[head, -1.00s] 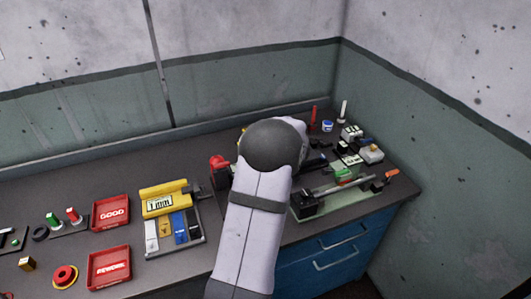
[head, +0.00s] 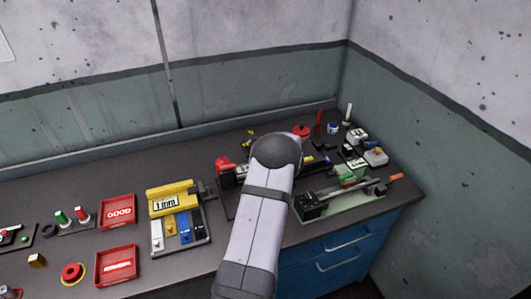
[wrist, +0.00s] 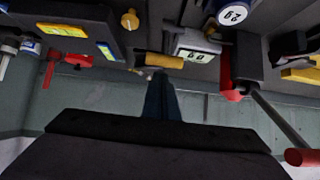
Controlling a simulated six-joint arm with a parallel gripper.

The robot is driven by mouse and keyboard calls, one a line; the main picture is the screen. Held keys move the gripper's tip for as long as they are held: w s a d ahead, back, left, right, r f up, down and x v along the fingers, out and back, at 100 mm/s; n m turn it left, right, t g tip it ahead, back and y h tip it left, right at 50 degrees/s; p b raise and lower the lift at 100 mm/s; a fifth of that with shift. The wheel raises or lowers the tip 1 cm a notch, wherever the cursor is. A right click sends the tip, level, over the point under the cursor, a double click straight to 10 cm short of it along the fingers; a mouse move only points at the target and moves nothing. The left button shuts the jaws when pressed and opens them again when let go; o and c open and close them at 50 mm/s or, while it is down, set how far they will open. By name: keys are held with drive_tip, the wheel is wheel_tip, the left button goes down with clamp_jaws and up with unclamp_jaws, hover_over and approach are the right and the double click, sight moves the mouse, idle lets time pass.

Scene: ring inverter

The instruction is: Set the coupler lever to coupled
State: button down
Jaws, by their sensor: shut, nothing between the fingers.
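My gripper (wrist: 160,85) points from below in the wrist view, its narrow dark fingers together and empty. In the head view it is hidden behind my arm. A grey rod with a red end (wrist: 298,157) slants from a red and dark block at right in the wrist view, apart from my fingers.
A yellow cylinder (wrist: 163,60) and a white display box (wrist: 195,45) are close around my fingertips in the wrist view. A yellow gauge unit (head: 172,197) and red trays (head: 117,211) stand at left on the bench. Small devices crowd the back right corner.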

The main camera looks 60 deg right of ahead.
drive_tip(key=shift+s+a+f, duration=0.3)
drive_tip(key=shift+f, duration=0.05)
drive_tip(key=shift+s+a+f+b, duration=0.1)
drive_tip(key=shift+f+b, duration=0.05)
drive_tip(key=shift+b, duration=0.3)
